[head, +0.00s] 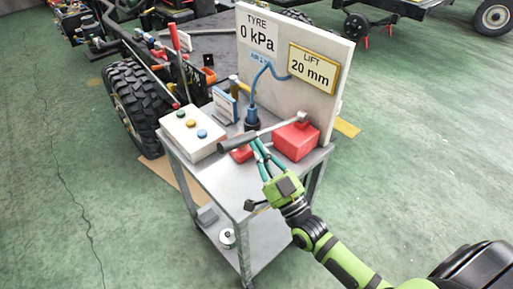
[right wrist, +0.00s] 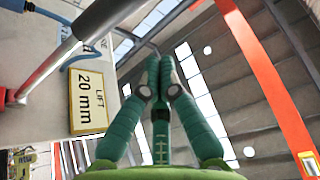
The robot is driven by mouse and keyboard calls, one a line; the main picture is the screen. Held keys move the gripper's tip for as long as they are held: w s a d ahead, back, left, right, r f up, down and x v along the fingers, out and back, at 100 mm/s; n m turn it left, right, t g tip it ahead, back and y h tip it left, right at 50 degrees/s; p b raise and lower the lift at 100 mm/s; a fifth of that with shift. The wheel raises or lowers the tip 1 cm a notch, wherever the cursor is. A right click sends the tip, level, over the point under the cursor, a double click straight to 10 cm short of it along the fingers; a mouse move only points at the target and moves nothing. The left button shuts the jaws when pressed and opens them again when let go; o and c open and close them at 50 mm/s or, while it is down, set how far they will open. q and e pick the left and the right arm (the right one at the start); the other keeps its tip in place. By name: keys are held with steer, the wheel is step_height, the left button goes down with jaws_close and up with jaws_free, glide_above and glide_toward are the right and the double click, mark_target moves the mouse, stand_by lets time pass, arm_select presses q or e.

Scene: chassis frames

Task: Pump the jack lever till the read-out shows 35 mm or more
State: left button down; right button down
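The lift read-out (head: 313,68) on the white board shows 20 mm; it also shows in the right wrist view (right wrist: 90,104). The red jack (head: 295,141) sits on the cart's top at the right. Its grey lever (head: 281,125) slopes down to the left, ending in a black handle (head: 238,142). My right gripper (head: 257,146) is close to the lever near the handle; whether it touches cannot be told. In the right wrist view its fingers (right wrist: 159,62) are together and empty, with the lever (right wrist: 58,58) passing to their left. My left gripper is not in view.
The metal cart (head: 240,185) also carries a white box with coloured buttons (head: 193,130) and a blue hose (head: 252,100). The tyre read-out (head: 258,33) shows 0 kPa. A chassis with a black wheel (head: 133,105) stands behind left. Green floor is open around the cart.

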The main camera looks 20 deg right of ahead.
mark_target(242, 141)
steer(key=p+x, duration=0.2)
steer(key=x, duration=0.6)
steer(key=shift+s+r, duration=0.15)
steer(key=f, duration=0.3)
steer(key=shift+s+a, duration=0.2)
steer(key=shift+s+a+f, duration=0.1)
steer(key=shift+s+f, duration=0.2)
steer(key=shift+f, duration=0.35)
step_height(242, 141, down, 6)
steer(key=a+n+y+b, duration=0.1)
steer(key=n+y+b, duration=0.1)
steer(key=n+b, duration=0.2)
steer(key=shift+s+f+g+y+b, duration=0.25)
steer(key=shift+g+y+b, duration=0.15)
steer(key=shift+b, duration=0.45)
steer(key=shift+a+r, duration=0.1)
